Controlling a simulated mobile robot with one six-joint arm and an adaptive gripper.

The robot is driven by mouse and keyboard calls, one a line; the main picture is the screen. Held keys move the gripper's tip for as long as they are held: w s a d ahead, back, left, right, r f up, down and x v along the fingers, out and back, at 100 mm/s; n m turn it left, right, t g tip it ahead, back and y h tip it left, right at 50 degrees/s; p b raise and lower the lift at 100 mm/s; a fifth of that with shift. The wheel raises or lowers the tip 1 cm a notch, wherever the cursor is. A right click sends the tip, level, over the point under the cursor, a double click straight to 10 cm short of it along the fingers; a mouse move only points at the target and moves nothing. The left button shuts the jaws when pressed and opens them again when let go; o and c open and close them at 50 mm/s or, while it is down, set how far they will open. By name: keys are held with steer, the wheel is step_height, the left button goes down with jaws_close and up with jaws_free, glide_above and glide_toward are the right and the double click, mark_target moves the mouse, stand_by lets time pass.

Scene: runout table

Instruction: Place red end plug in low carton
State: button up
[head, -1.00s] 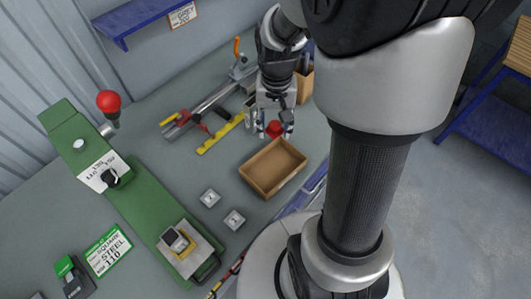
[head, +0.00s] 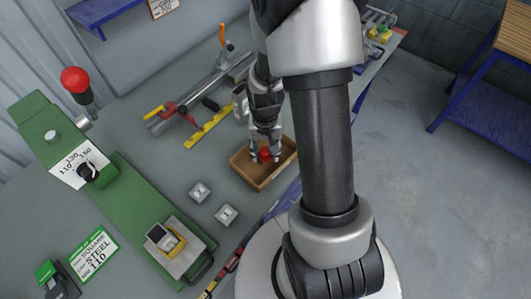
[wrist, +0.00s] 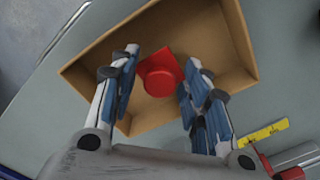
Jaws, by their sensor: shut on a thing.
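The red end plug (head: 265,155) is between the fingers of my gripper (head: 266,158) in the head view. In the wrist view the red plug (wrist: 160,77) shows a round cap on a squarish base, between the two blue-padded fingers of my gripper (wrist: 157,90). The low carton (head: 248,177) is a shallow open brown box on the table; its wall also shows in the wrist view (wrist: 236,40). My gripper is shut on the plug, over the carton's inside. I cannot tell whether the plug touches the carton floor.
Two small grey labelled blocks (head: 213,203) stand left of the carton. A yellow strip (head: 208,131) and a metal rail (head: 212,90) lie behind it. A green machine (head: 110,180) takes up the left side. The table's front edge is close to the carton.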

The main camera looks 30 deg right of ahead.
steer(key=shift+f, duration=0.65)
steer(key=shift+f, duration=0.15)
steer(key=o, duration=1.2)
steer(key=shift+o, duration=0.2)
step_height(320, 180, up, 13)
steer(key=p, duration=0.3)
step_height(320, 180, up, 11)
steer(key=n+t, duration=0.2)
glide_above(265, 150)
steer(key=s+a, duration=0.3)
steer(key=a, duration=0.2)
steer(key=s+a+r+n+t, duration=0.1)
steer(key=s+a+r+n, duration=0.1)
steer(key=s+r, duration=0.2)
steer(key=s+a+r+n+t, duration=0.1)
steer(key=s+a+r+n, duration=0.1)
steer(key=s, duration=0.4)
step_height(265, 150, up, 2)
steer(key=shift+s+a+r+t, duration=0.2)
steer(key=shift+s+a+t, duration=0.1)
steer(key=shift+a, duration=0.45)
